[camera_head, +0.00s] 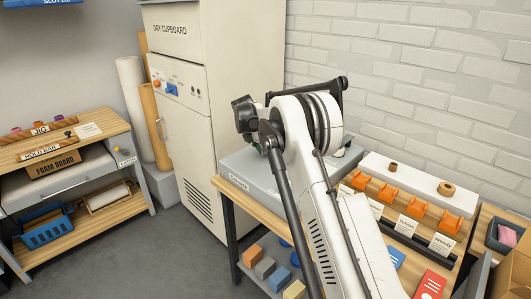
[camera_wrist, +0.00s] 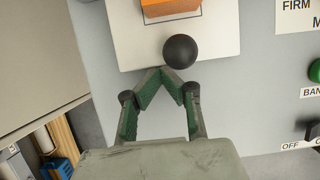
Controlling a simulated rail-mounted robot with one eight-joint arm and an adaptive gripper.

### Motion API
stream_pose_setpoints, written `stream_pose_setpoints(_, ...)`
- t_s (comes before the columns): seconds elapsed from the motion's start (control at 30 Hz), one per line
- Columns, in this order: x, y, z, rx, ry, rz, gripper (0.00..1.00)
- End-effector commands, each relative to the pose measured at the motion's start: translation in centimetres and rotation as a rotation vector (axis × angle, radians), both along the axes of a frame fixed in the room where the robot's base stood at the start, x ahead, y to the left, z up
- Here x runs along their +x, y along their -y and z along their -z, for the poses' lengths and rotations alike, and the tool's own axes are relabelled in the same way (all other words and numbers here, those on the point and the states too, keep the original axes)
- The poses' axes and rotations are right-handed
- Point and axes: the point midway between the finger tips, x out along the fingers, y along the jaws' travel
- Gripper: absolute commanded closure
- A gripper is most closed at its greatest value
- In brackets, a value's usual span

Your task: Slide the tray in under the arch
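In the wrist view a white, flat, tray-like plate (camera_wrist: 215,28) lies on a grey surface, with a round black knob (camera_wrist: 181,51) near its front edge. An orange piece (camera_wrist: 170,8) sits on the plate and is cut off by the top of the picture. My gripper (camera_wrist: 160,70) has its two green-padded fingers bent inward with the tips together. The tips are by the plate's front edge, just left of the knob, with nothing seen between them. In the head view my arm hides the gripper and plate. I cannot make out the arch.
A grey unit (camera_head: 252,177) stands on the bench beside the dry cupboard (camera_head: 196,140). A green button (camera_wrist: 315,71) and a black switch (camera_wrist: 312,131) are at the right in the wrist view. Several orange holders (camera_head: 412,212) stand right of my arm. Left is a shelf unit (camera_head: 100,122).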

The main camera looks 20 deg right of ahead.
Motion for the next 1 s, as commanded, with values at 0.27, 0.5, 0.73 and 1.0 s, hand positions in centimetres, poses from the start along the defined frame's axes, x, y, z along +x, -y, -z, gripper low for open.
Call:
stream_pose_setpoints(0.27,0.1,0.5,-0.1,-0.005,0.005,0.002,1.00)
stream_pose_setpoints(0.5,-0.8,-1.3,0.0,-0.005,0.004,0.000,1.00)
stream_pose_setpoints(0.73,-2.2,-4.1,-2.3,-0.003,0.003,0.001,1.00)
stream_pose_setpoints(1.0,-3.1,-5.9,-7.0,-0.002,0.002,0.002,1.00)
